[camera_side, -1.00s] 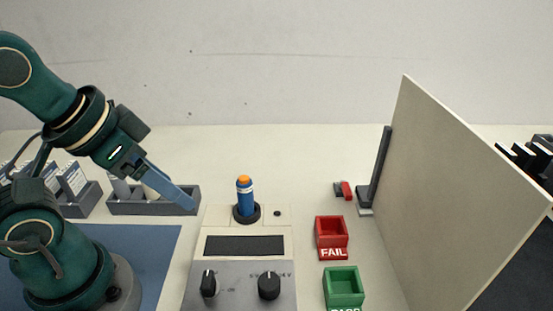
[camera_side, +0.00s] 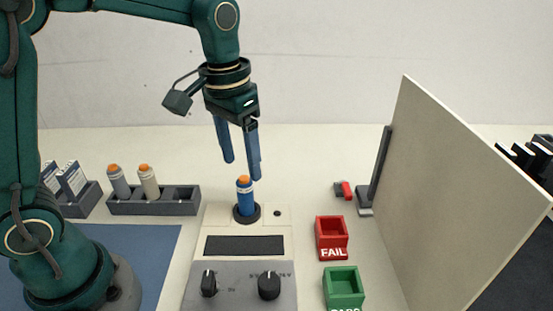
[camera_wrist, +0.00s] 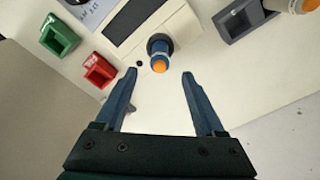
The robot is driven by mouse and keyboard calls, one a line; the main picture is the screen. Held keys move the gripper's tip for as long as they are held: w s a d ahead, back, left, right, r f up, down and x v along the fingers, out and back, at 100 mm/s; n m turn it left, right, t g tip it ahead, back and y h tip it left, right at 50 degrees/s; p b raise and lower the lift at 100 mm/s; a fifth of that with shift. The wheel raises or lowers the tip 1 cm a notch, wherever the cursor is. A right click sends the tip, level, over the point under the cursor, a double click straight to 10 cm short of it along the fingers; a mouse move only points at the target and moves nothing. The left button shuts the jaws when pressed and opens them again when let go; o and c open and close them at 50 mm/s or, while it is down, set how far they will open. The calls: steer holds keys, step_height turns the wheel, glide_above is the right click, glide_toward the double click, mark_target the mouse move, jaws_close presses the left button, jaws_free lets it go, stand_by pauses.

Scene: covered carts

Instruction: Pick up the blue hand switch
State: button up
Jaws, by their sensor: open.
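The blue hand switch (camera_side: 245,194) has an orange top and a light band. It stands upright in a dark round socket on the tester box (camera_side: 217,219). My gripper (camera_side: 242,171) points down, open and empty, above and slightly behind the switch. In the wrist view the switch (camera_wrist: 160,57) is ahead of the gap between the fingertips of my gripper (camera_wrist: 159,72). The fingers appear apart from it. Its lower body is hidden in the socket.
A grey rack (camera_side: 185,206) at the left holds a grey and a beige switch. A red FAIL bin (camera_side: 331,252) and a green bin (camera_side: 343,300) stand right of the tester. A large tilted panel (camera_side: 440,200) blocks the right side. A small red-and-grey part (camera_side: 346,190) lies near it.

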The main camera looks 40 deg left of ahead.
mark_target(244, 178)
steer(key=shift+w+f+g, duration=0.25)
steer(key=shift+f+g, duration=0.05)
steer(key=shift+f, duration=0.5)
steer(key=shift+s+f, duration=0.1)
steer(key=shift+f, duration=3.1)
jaws_close()
steer(key=shift+r, duration=0.1)
